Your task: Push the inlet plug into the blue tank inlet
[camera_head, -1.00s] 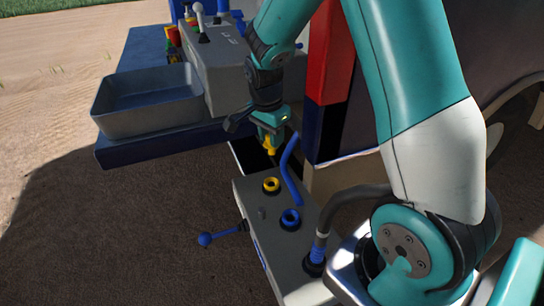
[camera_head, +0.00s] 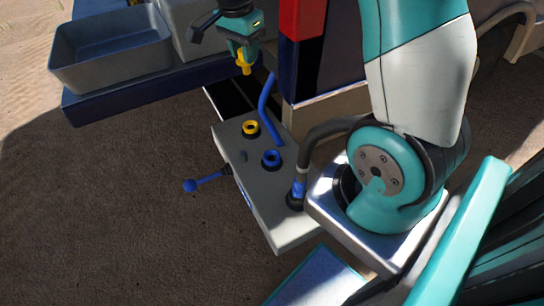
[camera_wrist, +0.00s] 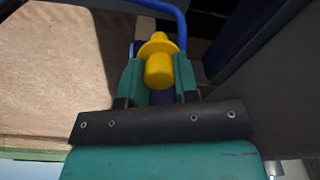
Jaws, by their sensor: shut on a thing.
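My gripper (camera_head: 243,52) is shut on a yellow plug (camera_head: 244,66) and holds it above the far end of a grey box, clear of it. In the wrist view, the plug (camera_wrist: 159,66) sits between the two green fingers, its narrow tip pointing up in the picture. The blue inlet ring (camera_head: 271,159) is on the top of the grey box (camera_head: 282,222), below my gripper in the head view. A yellow inlet ring (camera_head: 250,129) lies just beyond the blue one. Both openings look dark and uncovered.
A curved blue pipe (camera_head: 268,107) rises beside the rings, close to the plug's side. A blue-knobbed lever (camera_head: 190,186) sticks out left of the box. A dark hose (camera_head: 312,140) joins the box at right. A grey bin (camera_head: 110,45) stands on a blue ledge at left.

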